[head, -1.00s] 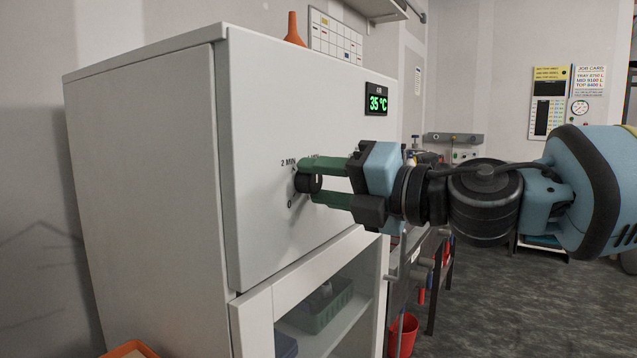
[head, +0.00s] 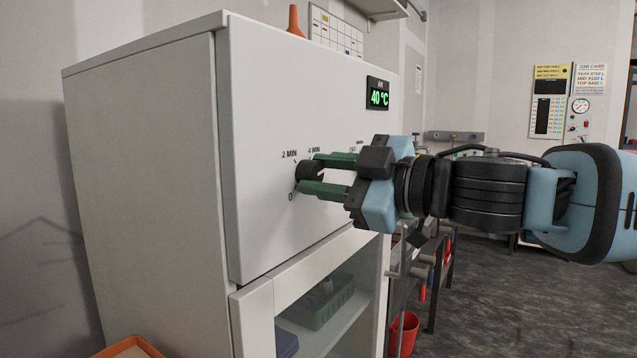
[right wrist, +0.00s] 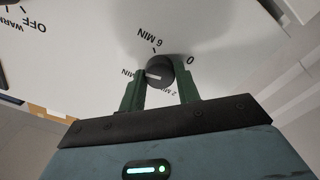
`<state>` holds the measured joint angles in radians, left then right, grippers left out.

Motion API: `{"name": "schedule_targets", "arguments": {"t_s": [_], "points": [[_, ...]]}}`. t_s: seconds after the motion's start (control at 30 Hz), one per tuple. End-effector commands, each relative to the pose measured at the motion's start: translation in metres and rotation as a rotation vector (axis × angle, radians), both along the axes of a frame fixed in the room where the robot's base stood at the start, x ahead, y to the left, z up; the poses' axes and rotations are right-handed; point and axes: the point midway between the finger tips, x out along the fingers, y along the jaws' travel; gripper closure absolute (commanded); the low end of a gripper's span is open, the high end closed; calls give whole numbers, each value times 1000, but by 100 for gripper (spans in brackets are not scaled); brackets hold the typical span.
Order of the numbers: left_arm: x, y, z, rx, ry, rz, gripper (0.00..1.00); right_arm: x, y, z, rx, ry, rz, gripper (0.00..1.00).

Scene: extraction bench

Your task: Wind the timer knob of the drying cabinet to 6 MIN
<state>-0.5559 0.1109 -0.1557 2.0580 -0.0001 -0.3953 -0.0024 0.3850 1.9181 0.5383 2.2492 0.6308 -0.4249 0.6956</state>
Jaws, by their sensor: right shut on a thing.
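The white drying cabinet (head: 260,200) stands at the left of the head view, its door facing right. Its black timer knob (head: 308,173) is on the front, with 2 MIN, 4 MIN and 0 printed around it. In the right wrist view the knob (right wrist: 160,72) also shows 6 MIN above it. Its white mark appears to point left, towards a partly hidden MIN label. My right gripper (head: 311,174) is shut on the knob, one green finger on each side, jaws tilted. My left gripper is out of view.
A green display (head: 378,97) on the cabinet reads 40 °C. A second dial (right wrist: 4,3), marked OFF and WARM, is at the corner of the wrist view. Below is a glazed compartment with a green tray (head: 322,305). A red bucket (head: 403,335) stands at right.

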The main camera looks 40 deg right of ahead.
Motion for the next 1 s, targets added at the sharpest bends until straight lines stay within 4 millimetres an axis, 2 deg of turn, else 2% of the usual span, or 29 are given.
{"name": "schedule_targets", "arguments": {"t_s": [0.2, 0.57, 0.6, 0.73, 1.0], "points": [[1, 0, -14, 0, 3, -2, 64, 1, -1, -4, 354, 147, -1, 90], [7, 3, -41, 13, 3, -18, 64, 1, 0, -4, 888, 368, -2, 90], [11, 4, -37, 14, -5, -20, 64, 0, 0, -1, 875, 363, -2, 62], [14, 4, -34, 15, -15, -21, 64, 0, 0, 0, 869, 360, -1, 45], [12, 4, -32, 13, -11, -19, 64, -1, 0, 1, 867, 358, 0, 45]]}}
